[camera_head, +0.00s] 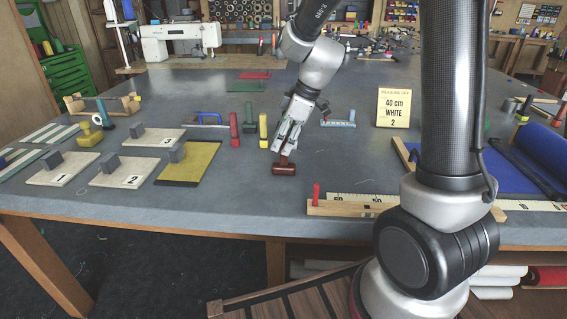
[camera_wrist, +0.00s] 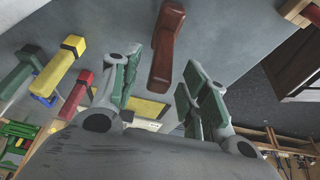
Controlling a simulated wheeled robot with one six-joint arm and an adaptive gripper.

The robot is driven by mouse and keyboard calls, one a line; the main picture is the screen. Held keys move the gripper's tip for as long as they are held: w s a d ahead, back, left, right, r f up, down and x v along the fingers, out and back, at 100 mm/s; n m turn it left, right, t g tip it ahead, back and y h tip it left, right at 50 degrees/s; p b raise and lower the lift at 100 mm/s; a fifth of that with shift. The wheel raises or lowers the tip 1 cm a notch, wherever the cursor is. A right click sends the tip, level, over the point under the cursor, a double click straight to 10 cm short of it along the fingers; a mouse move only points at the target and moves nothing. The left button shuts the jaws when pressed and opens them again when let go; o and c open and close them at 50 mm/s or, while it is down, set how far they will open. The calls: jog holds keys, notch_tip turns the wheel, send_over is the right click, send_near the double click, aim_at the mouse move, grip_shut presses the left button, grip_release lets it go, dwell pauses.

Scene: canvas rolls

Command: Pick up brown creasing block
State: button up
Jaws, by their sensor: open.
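The brown creasing block (camera_head: 287,169) lies on the grey table near its front edge, just right of the middle of the head view. In the wrist view the brown creasing block (camera_wrist: 167,48) shows whole, beyond and between the fingertips. My gripper (camera_head: 281,152) is above and just behind the block, pointing down. In the wrist view my gripper (camera_wrist: 160,75) has its fingers apart with nothing held between them. In the head view the fingers hide part of the block's upper end, and I cannot tell whether they touch it.
A yellow block (camera_head: 263,127) and a red block (camera_head: 234,125) stand close to the left of my gripper. A wooden ruler rail with a red peg (camera_head: 316,192) lies to the right. Numbered boards (camera_head: 128,172) and a yellow pad (camera_head: 190,165) lie left. A card stand (camera_head: 393,107) is behind right.

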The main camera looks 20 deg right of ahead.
aim_at(279, 164)
jog(key=x, duration=0.4)
jog(key=shift+w+d, duration=0.1)
jog(key=shift+c, duration=0.2)
jog(key=shift+r, duration=0.1)
grip_shut()
notch_tip(279, 164, up, 10)
